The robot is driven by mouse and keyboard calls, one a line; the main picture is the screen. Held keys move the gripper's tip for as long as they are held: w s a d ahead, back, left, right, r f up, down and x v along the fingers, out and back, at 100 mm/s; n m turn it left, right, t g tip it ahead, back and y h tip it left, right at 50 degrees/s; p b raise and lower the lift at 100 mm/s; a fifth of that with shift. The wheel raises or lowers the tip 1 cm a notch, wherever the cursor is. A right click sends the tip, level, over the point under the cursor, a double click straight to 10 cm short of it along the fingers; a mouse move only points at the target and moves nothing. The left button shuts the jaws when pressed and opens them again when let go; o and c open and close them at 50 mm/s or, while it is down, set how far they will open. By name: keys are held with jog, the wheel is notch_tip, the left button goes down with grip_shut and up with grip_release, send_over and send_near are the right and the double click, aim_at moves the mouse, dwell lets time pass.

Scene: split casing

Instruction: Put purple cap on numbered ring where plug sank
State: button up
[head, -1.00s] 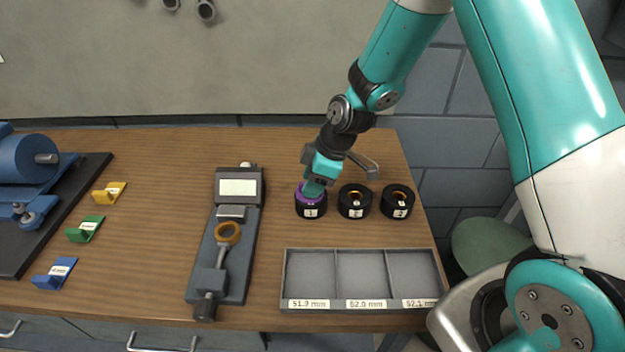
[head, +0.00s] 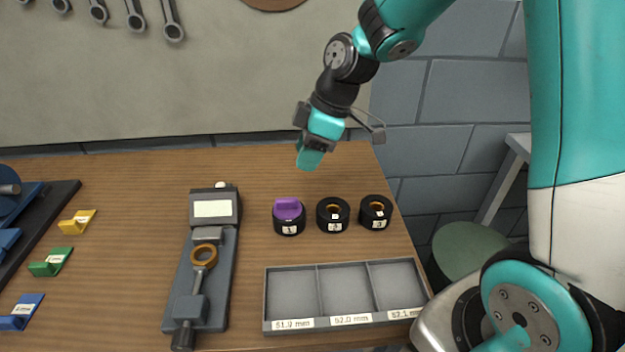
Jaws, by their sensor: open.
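The purple cap (head: 288,207) sits on the leftmost black numbered ring (head: 289,226), whose label looks like 1. Its raised grip points up, and it hides that ring's inside. The middle ring (head: 333,215) and the right ring (head: 375,212) stand uncapped beside it, each with a brass-coloured part visible inside. Their small numbers are hard to read. My gripper (head: 309,160) is open and empty, above and behind the cap and clear of it.
A grey tray (head: 318,290) with three empty compartments labelled in mm lies in front of the rings. A gauge with a screen (head: 213,209) holds a bronze ring (head: 204,256) to the left. Yellow, green and blue labelled pieces lie further left. The bench behind the rings is clear.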

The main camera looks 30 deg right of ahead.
jog(key=s+a+r+m, duration=0.3)
jog(key=s+a+r, duration=0.1)
jog(key=s, duration=0.7)
jog(key=s+a+r+m+g, duration=0.1)
jog(key=s+a+r+m, duration=0.2)
jog(key=s, duration=0.8)
jog(key=shift+a+r+g, duration=0.3)
jog(key=shift+a+r, duration=0.15)
jog(key=shift+r, duration=0.05)
